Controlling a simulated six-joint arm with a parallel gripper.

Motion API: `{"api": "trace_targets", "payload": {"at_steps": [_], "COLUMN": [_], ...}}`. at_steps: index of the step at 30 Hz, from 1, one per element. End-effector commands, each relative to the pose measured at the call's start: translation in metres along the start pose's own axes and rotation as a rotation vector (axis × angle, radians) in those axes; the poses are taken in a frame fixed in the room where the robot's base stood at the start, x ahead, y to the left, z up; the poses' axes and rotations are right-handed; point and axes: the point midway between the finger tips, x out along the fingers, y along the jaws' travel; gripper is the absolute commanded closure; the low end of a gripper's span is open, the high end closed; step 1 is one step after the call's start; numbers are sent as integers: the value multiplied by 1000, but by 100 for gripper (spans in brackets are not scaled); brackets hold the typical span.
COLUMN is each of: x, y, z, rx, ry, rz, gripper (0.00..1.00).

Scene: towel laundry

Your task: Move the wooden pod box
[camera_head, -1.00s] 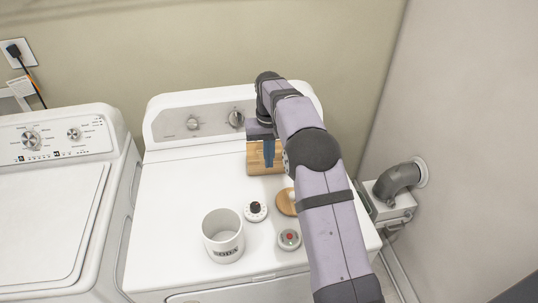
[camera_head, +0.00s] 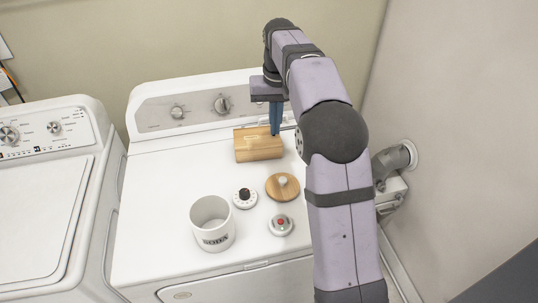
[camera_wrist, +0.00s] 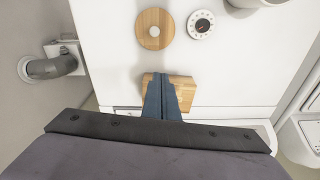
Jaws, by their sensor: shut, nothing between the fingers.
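The wooden pod box (camera_head: 256,147) lies on the top of the white dryer, just in front of its control panel. My gripper (camera_head: 275,132) points down at the right end of the box, its blue fingers together and empty. In the wrist view the fingers (camera_wrist: 161,78) overlap the left part of the box (camera_wrist: 184,92) and hide some of it. I cannot tell whether the fingertips touch the box or hang just above or behind it.
A round wooden lid (camera_head: 291,188), a dial timer (camera_head: 244,198), a small round item with a red top (camera_head: 281,225) and a white canister (camera_head: 213,232) stand in front of the box. The dryer top left of the box is clear.

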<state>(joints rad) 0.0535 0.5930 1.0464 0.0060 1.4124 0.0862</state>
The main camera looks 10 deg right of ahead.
Motion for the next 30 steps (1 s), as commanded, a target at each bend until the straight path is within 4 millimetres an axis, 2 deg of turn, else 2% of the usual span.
{"api": "trace_targets", "payload": {"at_steps": [3,8,16,23,30], "x": [8,19,46,66,70], "y": [7,9,8,7,6], "z": [16,25,36,37,24], "rx": [197,519,1129,1658,2205], "ry": [2,9,7,9,21], "rz": [-6,-14,-27,-49,-122], "gripper": [100,100,100,100,100]}}
